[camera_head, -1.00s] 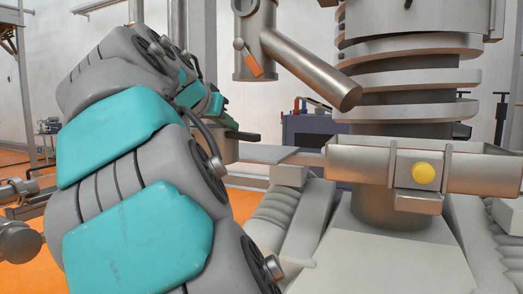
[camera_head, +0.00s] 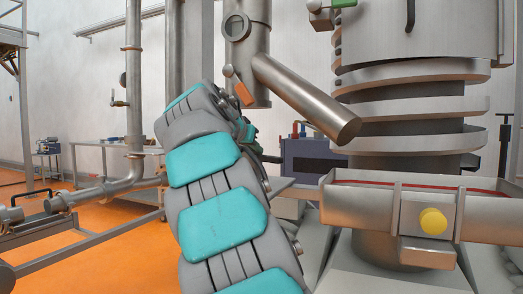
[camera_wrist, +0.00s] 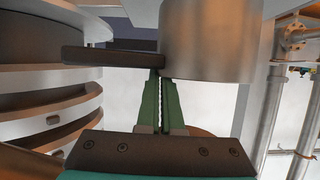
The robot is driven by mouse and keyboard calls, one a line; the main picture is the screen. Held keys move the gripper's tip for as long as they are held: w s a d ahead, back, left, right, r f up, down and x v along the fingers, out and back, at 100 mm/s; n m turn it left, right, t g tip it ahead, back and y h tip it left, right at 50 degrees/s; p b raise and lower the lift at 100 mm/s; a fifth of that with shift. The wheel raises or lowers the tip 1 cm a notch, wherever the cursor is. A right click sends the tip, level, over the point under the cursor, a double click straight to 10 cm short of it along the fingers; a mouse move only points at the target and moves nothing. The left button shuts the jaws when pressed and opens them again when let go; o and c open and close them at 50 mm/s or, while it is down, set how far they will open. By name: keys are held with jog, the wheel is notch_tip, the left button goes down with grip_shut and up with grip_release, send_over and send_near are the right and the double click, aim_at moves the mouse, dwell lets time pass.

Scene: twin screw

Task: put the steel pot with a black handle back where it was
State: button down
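The steel pot (camera_wrist: 210,40) shows as a smooth grey cylinder at the top of the wrist view. Its black handle (camera_wrist: 110,56) sticks out to the left from it. My gripper (camera_wrist: 160,76) has green fingers that run up to the handle close to the pot's wall. They are nearly together and look shut on the handle, though the tips are partly hidden. In the head view a small dark piece, perhaps the handle (camera_head: 271,158), shows past the end of my arm. The pot's body is hidden there.
A slanted steel pipe (camera_head: 305,100) hangs above. A pale table (camera_head: 115,148) and floor pipe (camera_head: 110,188) are at left. Orange floor there is partly open.

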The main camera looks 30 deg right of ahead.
jog(key=shift+w+d+p, duration=0.25)
jog(key=shift+w+d, duration=0.5)
jog(key=shift+d, duration=0.15)
jog(key=shift+w+d+p, duration=0.2)
jog(key=shift+w+d, duration=0.5)
jog(key=shift+d, duration=0.2)
jog(key=shift+f, duration=0.75)
jog(key=c, duration=1.1)
grip_release()
jog(key=b+v, duration=0.1)
jog(key=v, duration=1.1)
jog(key=shift+d+f, duration=0.1)
